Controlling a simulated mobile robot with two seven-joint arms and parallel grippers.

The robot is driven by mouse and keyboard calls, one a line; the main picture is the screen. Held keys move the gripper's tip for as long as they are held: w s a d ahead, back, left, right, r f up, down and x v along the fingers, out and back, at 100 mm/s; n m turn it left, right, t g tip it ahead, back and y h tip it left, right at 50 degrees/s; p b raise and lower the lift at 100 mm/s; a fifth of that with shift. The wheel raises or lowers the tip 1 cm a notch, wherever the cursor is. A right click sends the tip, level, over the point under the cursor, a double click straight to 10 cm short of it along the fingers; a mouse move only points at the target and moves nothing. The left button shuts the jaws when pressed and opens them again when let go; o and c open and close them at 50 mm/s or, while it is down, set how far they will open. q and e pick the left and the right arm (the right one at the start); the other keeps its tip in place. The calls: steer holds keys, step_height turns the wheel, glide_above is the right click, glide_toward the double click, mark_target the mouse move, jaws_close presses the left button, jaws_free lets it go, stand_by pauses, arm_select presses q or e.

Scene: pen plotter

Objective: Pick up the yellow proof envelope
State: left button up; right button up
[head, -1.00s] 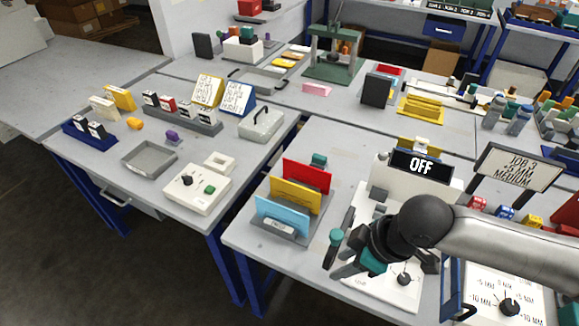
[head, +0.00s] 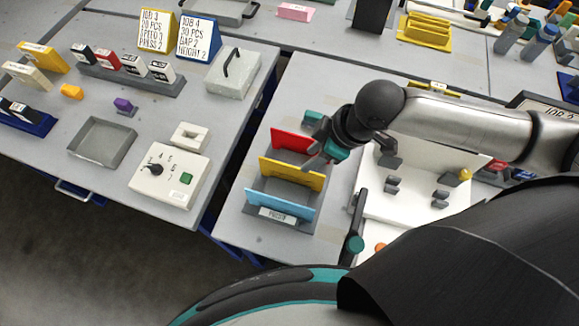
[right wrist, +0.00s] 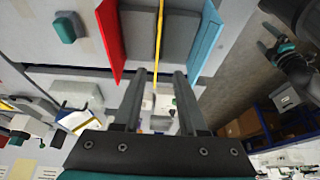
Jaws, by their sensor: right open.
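The yellow proof envelope (head: 292,173) stands upright in a grey rack between a red envelope (head: 292,141) and a light-blue envelope (head: 280,205). My right gripper (head: 317,147) is open and empty at the right end of the rack, close to the red and yellow envelopes. In the right wrist view the yellow envelope (right wrist: 160,25) is a thin edge, lined up with the gap between my open fingers (right wrist: 159,76). I cannot tell if the fingertips reach past its edge. My left gripper (right wrist: 276,45) shows small at the upper right of that view; its jaw state is unclear.
A teal block (head: 313,117) sits behind the rack. A white plotter bed (head: 410,205) with grey clamps stands close on the right. A white control box (head: 170,178) and an empty grey tray (head: 102,142) are on the left table, across a gap.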

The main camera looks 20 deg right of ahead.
glide_above(291, 171)
steer(key=s+d, duration=0.2)
step_height(291, 171, down, 5)
steer(key=x, duration=0.2)
steer(key=b+x, duration=0.1)
steer(key=x, duration=0.1)
steer(key=b+x, duration=0.1)
steer(key=x, duration=0.1)
steer(key=shift+w+f, duration=0.25)
steer(key=shift+w, duration=0.25)
jaws_close()
